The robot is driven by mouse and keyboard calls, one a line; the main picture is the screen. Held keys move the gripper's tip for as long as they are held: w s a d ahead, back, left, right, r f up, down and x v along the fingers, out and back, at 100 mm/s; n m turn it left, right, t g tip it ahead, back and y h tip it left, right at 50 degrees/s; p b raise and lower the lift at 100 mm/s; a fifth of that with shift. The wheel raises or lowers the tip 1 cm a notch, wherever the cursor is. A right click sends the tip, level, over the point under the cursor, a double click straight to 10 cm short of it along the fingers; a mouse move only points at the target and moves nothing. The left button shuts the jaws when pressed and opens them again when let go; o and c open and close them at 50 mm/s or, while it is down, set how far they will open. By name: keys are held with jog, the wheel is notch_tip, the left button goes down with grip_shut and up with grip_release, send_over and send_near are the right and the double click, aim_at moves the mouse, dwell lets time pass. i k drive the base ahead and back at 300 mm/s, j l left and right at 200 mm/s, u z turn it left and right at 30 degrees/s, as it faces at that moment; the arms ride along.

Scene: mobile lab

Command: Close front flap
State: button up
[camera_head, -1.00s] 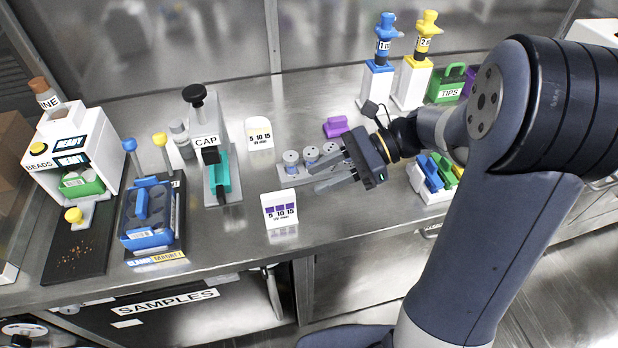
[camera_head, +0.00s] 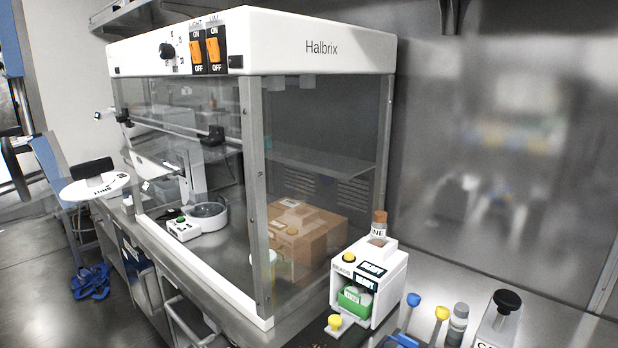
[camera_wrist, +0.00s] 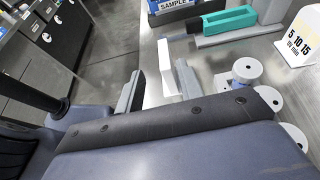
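The white-topped Halbrix cabinet (camera_head: 330,42) stands at the left in the head view, with clear panes. Its front faces left. A clear front flap (camera_head: 185,100) covers the upper part of that side. A grey bar with dark ends (camera_head: 165,128) runs along it at mid-height. Below the bar the front looks open down to the white sill (camera_head: 200,277), though clear panes make this hard to judge.
Inside the cabinet are a white device with a round dish (camera_head: 205,216) and cardboard boxes (camera_head: 305,235). A white bead dispenser (camera_head: 368,285) stands right of it. In the wrist view, a white card (camera_wrist: 170,68) and grey-white spools (camera_wrist: 247,70) are close to my fingers.

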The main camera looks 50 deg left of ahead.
aim_at(37, 180)
jog(key=u, duration=3)
